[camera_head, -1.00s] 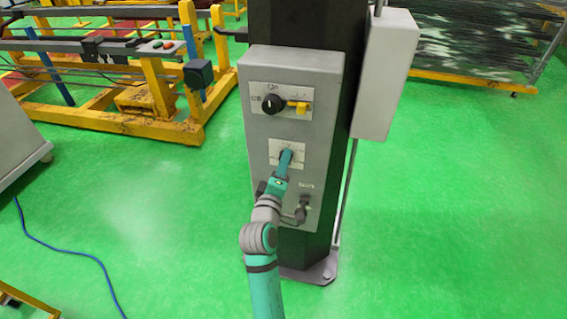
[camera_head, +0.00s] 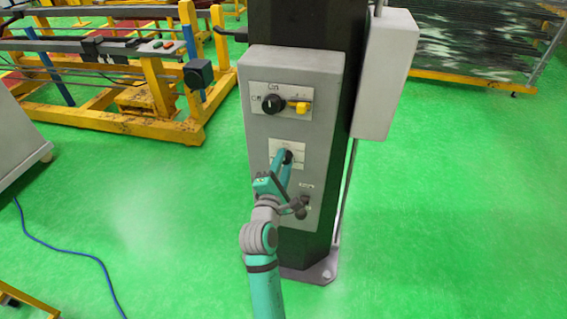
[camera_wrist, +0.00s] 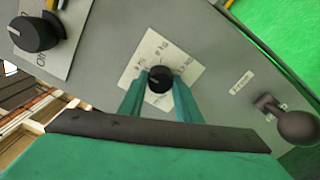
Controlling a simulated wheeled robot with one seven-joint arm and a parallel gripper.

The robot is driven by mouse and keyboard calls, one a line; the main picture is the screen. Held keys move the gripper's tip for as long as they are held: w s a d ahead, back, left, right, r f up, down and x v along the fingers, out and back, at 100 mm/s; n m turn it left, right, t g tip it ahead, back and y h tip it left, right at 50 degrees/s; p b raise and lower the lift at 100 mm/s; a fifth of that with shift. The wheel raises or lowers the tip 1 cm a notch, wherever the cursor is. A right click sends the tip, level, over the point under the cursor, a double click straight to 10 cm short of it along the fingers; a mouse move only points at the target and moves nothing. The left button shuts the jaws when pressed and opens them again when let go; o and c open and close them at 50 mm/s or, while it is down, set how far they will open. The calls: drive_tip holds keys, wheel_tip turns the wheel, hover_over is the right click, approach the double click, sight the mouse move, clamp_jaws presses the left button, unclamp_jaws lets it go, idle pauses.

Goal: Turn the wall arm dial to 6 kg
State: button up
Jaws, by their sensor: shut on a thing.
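The wall arm dial is a small black knob (camera_wrist: 160,79) on a white label plate (camera_wrist: 145,54), fixed to a grey control panel. In the head view the dial (camera_head: 288,157) sits mid-panel, partly covered by my gripper. My gripper (camera_wrist: 160,84) has its two teal fingers on either side of the knob and is shut on it. It also shows at the dial in the head view (camera_head: 286,160). The plate carries small kg markings, too small to read surely. Which mark the dial points to I cannot tell.
A grey box (camera_head: 386,75) hangs right of the dark column.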

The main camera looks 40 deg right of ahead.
drive_tip(key=shift+f, duration=0.1)
idle(0.3)
drive_tip(key=o, duration=1.1)
drive_tip(key=shift+c, duration=0.2)
drive_tip(key=v, duration=1.1)
drive_tip(key=shift+w, duration=0.1)
